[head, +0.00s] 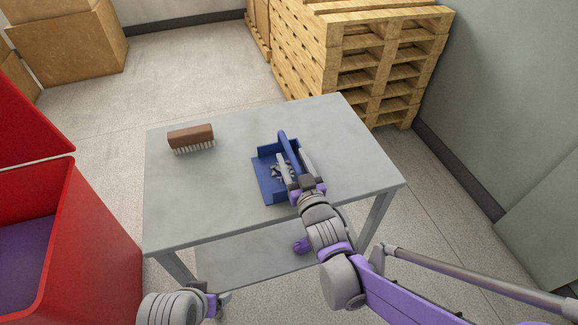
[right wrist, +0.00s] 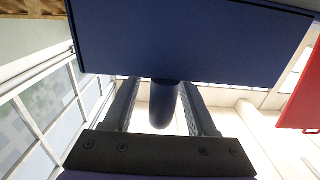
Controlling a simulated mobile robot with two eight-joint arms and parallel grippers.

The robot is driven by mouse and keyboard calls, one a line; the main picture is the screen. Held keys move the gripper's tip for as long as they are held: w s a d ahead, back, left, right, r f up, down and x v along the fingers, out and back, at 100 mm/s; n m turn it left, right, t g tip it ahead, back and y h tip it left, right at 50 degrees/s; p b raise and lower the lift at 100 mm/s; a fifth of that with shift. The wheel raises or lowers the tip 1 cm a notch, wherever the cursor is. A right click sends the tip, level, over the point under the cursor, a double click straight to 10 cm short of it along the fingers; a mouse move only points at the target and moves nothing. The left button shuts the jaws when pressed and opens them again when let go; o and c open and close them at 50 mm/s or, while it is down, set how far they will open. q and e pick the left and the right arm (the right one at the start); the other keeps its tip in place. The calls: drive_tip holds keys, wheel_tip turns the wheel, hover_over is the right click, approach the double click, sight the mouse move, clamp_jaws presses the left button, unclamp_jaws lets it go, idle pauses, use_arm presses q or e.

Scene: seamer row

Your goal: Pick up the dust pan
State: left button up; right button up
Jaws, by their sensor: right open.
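In the right wrist view the handle (right wrist: 164,106) stands between the two fingers, with gaps on both sides, and the pan's blue face (right wrist: 185,45) fills the top. My left gripper (head: 217,302) shows only partly at the bottom edge, and its jaws are unclear.
A brown brush (head: 191,134) with pale bristles lies on the table's left part. A red bin (head: 95,235) stands close to the table's left side. Stacked wooden pallets (head: 370,65) stand behind it. The tabletop between brush and pan is clear.

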drive_tip(key=shift+w+a, duration=0.2)
drive_tip(key=shift+w, duration=0.4)
drive_tip(key=shift+s, duration=0.1)
clamp_jaws()
idle(0.8)
